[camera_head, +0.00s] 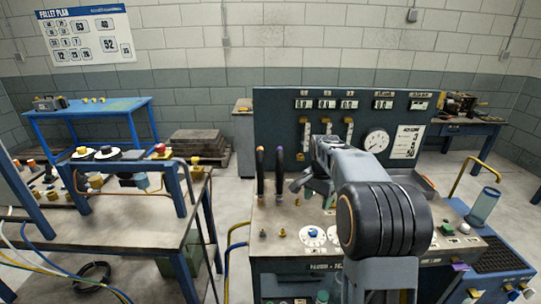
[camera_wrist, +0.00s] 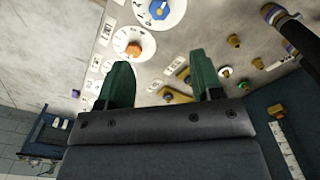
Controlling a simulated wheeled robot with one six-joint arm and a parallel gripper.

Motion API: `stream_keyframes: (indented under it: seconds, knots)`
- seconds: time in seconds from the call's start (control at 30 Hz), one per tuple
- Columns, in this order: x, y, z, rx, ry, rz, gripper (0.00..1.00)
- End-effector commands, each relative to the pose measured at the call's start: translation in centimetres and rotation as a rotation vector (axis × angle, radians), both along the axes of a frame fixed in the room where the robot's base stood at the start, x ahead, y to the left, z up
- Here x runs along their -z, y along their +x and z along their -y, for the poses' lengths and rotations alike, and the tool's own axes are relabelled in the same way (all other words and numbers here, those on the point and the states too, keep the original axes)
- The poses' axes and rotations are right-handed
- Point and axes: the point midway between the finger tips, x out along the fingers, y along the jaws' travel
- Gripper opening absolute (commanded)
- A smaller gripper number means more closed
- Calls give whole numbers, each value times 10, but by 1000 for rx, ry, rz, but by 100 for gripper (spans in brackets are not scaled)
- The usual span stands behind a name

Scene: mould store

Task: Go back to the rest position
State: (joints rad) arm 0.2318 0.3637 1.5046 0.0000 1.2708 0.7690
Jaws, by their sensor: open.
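My arm reaches forward over the grey control console (camera_head: 270,215) in the head view. My gripper (camera_wrist: 160,80) shows in the wrist view as two green fingers, set wide apart with nothing between them. In the head view the arm hides most of the gripper. Below the fingers is the console top with a white dial with an orange knob (camera_wrist: 134,49), a white dial with a blue knob (camera_wrist: 159,10) and several small yellow fittings. The fingers appear apart from the knobs.
Two dark upright levers (camera_head: 279,168) stand left of my arm. The console's back panel (camera_head: 275,120) carries a round gauge (camera_head: 376,141). A clear cylinder (camera_head: 483,206) stands at right. A workbench (camera_head: 130,220) is at left, with open floor between it and the console.

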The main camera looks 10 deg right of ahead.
Motion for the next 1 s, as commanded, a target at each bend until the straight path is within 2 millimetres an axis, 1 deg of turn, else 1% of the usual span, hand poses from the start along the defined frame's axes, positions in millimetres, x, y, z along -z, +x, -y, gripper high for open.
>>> stream_keyframes:
  seconds: [0.07, 0.13, 0.17, 0.23, 0.27, 0.37, 0.47, 0.5, 0.57, 0.6, 0.7, 0.83, 0.9, 1.0]
  knots:
    - [0, 0, 0, -13, 0, 0, 60]
    - [0, 3, 1, -71, -5, 16, 60]
    - [4, 3, 1, -106, -5, 20, 60]
    - [25, -8, -2, -212, 2, -3, 60]
    - [28, -15, -4, -257, 1, -3, 60]
    - [31, -46, -20, -423, -5, 13, 60]
    - [26, -84, -41, -594, -22, 46, 60]
    - [24, -100, -50, -657, -31, 63, 60]
    - [22, -124, -62, -744, -47, 87, 60]
    - [21, -139, -69, -796, -58, 104, 60]
    - [20, -174, -85, -895, -84, 146, 60]
    - [18, -205, -98, -955, -110, 194, 60]
    - [15, -216, -103, -969, -120, 216, 60]
    - [8, -222, -108, -985, -135, 250, 60]
